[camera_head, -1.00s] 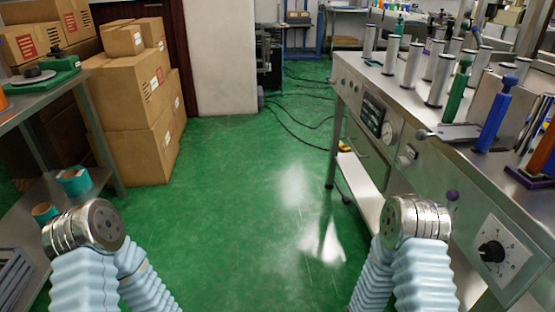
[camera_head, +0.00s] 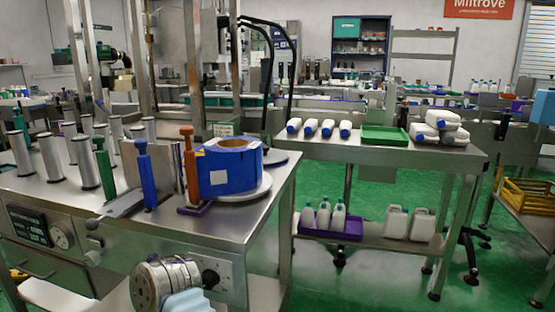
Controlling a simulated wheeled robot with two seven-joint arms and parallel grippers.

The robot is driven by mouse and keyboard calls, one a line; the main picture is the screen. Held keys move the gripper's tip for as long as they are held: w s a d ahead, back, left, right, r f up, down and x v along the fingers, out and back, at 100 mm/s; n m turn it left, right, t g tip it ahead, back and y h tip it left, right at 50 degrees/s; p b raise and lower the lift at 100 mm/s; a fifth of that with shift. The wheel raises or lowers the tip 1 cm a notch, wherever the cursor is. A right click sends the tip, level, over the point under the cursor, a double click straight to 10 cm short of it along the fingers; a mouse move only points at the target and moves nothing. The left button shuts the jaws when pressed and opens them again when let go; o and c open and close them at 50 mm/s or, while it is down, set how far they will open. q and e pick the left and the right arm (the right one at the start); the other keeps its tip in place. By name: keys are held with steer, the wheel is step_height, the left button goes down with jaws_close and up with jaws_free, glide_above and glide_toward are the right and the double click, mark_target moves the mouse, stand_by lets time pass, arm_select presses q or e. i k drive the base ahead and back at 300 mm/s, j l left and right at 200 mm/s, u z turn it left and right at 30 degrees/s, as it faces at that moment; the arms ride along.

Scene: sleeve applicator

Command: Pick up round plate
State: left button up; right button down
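A round pale plate (camera_head: 258,190) lies flat on the right end of the steel machine top. A blue roll with a brown core (camera_head: 230,166) stands over it and hides much of it, so only its right and front rim shows. A darker round disc (camera_head: 282,158) lies partly hidden behind the roll. Neither of my grippers is in view. One metal joint of my arm with a pale blue sleeve shows at the bottom, left of centre, well below the plate.
An orange post (camera_head: 187,165) and a blue post (camera_head: 143,175) stand left of the roll. Metal cylinders crowd the machine's left side. A steel cart (camera_head: 478,158) with white bottles and a green tray (camera_head: 385,135) stands to the right.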

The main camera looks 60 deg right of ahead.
mark_target(269, 156)
steer(key=i+j+z, duration=0.1)
steer(key=z, duration=0.25)
steer(key=j+z, duration=0.35)
steer(key=i+j+z, duration=0.1)
steer(key=z, duration=0.25)
steer(key=l+z, duration=0.85)
steer(key=i+l+u, duration=0.1)
steer(key=u, duration=0.25)
steer(key=l+u, duration=0.55)
steer(key=u, duration=0.2)
steer(key=l+u, duration=0.2)
steer(key=l, duration=0.5)
steer(key=l+u, duration=0.2)
steer(key=l, duration=0.55)
steer(key=k+l+u, duration=0.2)
steer(key=l, duration=0.5)
